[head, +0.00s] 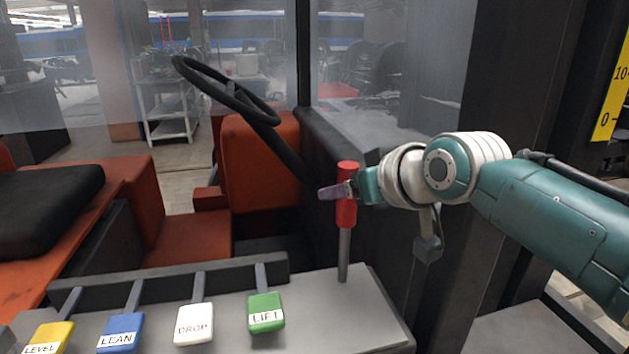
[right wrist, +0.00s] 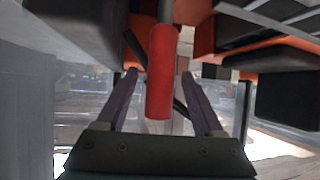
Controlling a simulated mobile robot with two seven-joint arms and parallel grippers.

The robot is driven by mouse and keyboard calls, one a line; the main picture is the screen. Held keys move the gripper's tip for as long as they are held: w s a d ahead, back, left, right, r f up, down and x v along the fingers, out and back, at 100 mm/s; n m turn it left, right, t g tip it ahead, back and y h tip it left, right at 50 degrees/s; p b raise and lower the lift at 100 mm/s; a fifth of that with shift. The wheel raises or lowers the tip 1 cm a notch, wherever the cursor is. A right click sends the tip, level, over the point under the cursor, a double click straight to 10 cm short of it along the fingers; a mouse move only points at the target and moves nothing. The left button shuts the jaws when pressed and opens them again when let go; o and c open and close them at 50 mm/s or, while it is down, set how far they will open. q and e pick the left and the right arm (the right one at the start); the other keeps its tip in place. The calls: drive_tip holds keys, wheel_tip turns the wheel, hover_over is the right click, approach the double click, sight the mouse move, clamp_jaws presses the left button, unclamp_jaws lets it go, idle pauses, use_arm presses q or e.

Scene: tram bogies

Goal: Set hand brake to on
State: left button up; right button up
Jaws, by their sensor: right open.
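The hand brake is a grey lever with a red grip (head: 346,205), standing upright at the right end of the grey console. My right gripper (head: 340,191) is at the upper part of the red grip, coming in from the right. In the right wrist view the red grip (right wrist: 161,75) sits between the two spread purple fingers of my right gripper (right wrist: 161,85), with a gap on each side. The jaws are open. Part of the far finger is hidden behind the grip in the head view. My left gripper is not in view.
The console (head: 372,305) also carries levers labelled LEVEL (head: 48,338), LEAN (head: 122,334), DROP (head: 194,325) and LIFT (head: 266,313). A black steering wheel (head: 225,90) and an orange seat (head: 262,160) stand behind. A dark pillar and glass panel are close to my right arm.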

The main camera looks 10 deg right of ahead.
drive_tip(key=p+v, duration=0.1)
drive_tip(key=v, duration=0.8)
drive_tip(key=shift+p, duration=0.4)
drive_tip(key=shift+s+d, duration=0.1)
drive_tip(key=s+d+f+g+h, duration=0.1)
drive_tip(key=s+f+g, duration=0.3)
drive_tip(key=s, duration=1.1)
drive_tip(key=s+d+f+g+h, duration=0.1)
drive_tip(key=s+f+g, duration=0.3)
drive_tip(key=s, duration=1.1)
wheel_tip(320, 180, up, 32)
drive_tip(key=p, duration=3.3)
drive_tip(key=shift+w+a+m, duration=0.25)
drive_tip(key=shift+m, duration=0.05)
drive_tip(key=shift+r, duration=0.1)
